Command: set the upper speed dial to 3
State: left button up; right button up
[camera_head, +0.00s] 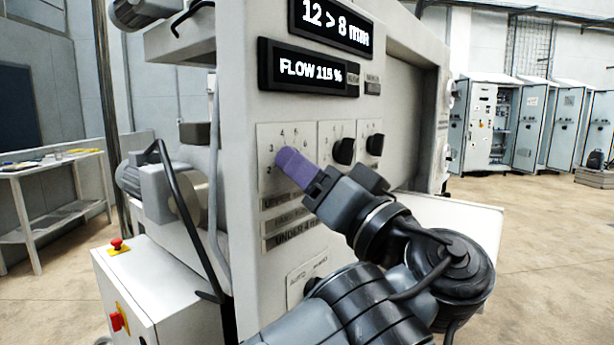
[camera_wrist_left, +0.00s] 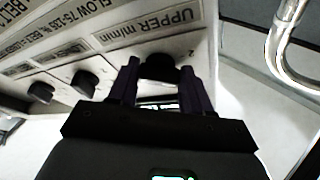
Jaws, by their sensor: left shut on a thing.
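The upper speed dial is a dark round knob on a pale plate (camera_head: 267,180) with numbers around it, on the machine's front panel. In the head view, the purple fingers of my left gripper (camera_head: 287,160) cover the knob. In the left wrist view, the dark knob (camera_wrist_left: 160,67) sits between the two fingers under a label reading "UPPER m/min". My left gripper is shut on this knob. The numbers 3, 4 and 2 show around it in the head view. The knob's pointer is hidden, so I cannot tell its setting. My right gripper is out of view.
Two more black knobs (camera_head: 344,150) (camera_head: 375,144) sit right of the dial. A lower knob is partly hidden by my arm. A white box with red buttons (camera_head: 117,244) stands lower left.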

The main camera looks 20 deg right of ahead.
pick_arm(q)
jog(key=o, duration=1.1)
jog(key=shift+c, duration=0.2)
jog(key=p+v, duration=0.1)
jog(key=v, duration=0.9)
jog(key=shift+s, duration=0.35)
jog(key=shift+d+f, duration=0.1)
